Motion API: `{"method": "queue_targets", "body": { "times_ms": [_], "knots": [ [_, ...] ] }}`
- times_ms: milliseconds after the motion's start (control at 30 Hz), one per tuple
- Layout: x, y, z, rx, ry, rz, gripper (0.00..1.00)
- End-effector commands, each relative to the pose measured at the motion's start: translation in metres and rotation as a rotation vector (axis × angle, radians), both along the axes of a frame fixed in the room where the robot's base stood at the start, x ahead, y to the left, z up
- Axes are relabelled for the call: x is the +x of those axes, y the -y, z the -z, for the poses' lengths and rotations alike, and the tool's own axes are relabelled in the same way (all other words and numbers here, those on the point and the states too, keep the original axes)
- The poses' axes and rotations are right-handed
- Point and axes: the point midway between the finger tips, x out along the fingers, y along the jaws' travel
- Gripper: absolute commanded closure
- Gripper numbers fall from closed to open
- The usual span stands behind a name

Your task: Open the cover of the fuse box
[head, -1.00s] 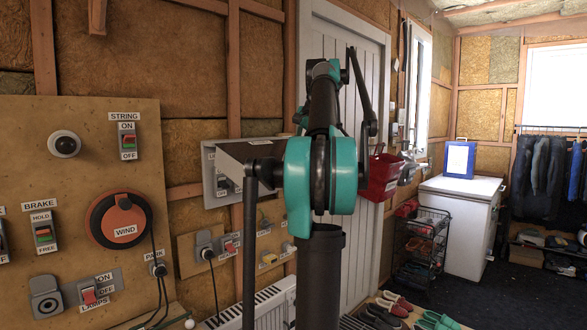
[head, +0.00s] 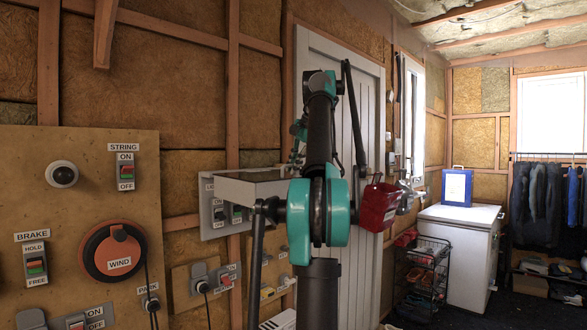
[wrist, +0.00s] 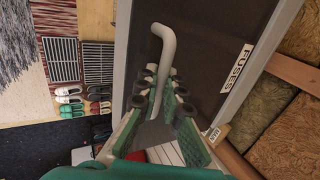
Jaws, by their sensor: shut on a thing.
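The fuse box (head: 208,218) is a grey box on the insulated wall, left of the door; switches show inside it. Its cover (head: 245,187) is swung up and sticks out from the wall, close to level. In the wrist view the cover is a dark panel (wrist: 200,52) in a grey frame with a "FUSES" label. A bent grey handle (wrist: 165,45) stands out from it. My gripper (wrist: 158,88) has its green fingers shut around the handle. In the head view my arm hides the fingers and the handle.
A board with a wind dial (head: 115,252) and switches is on the left. A red container (head: 378,207) hangs by the door (head: 340,150). A wire rack (head: 425,270) and white chest (head: 460,250) stand further right. Shoes (wrist: 70,100) lie on the floor.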

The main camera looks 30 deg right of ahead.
Motion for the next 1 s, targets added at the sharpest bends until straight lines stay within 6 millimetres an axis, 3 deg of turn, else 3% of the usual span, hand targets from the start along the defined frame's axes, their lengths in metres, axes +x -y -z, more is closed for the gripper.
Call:
{"method": "queue_targets", "body": {
  "times_ms": [100, 133, 200, 567, 1000],
  "knots": [
    [0.001, 0.0, 0.0, 0.0, 0.001, 0.0, 1.0],
    [0.001, 0.0, 0.0, 0.0, 0.001, 0.0, 0.89],
    [0.001, 0.0, 0.0, -0.001, 0.001, 0.0, 0.82],
    [0.0, 0.001, -0.002, 0.0, 0.001, 0.0, 0.82],
    [-0.019, 0.007, -0.027, 0.0, 0.0, 0.001, 0.82]
  ]
}}
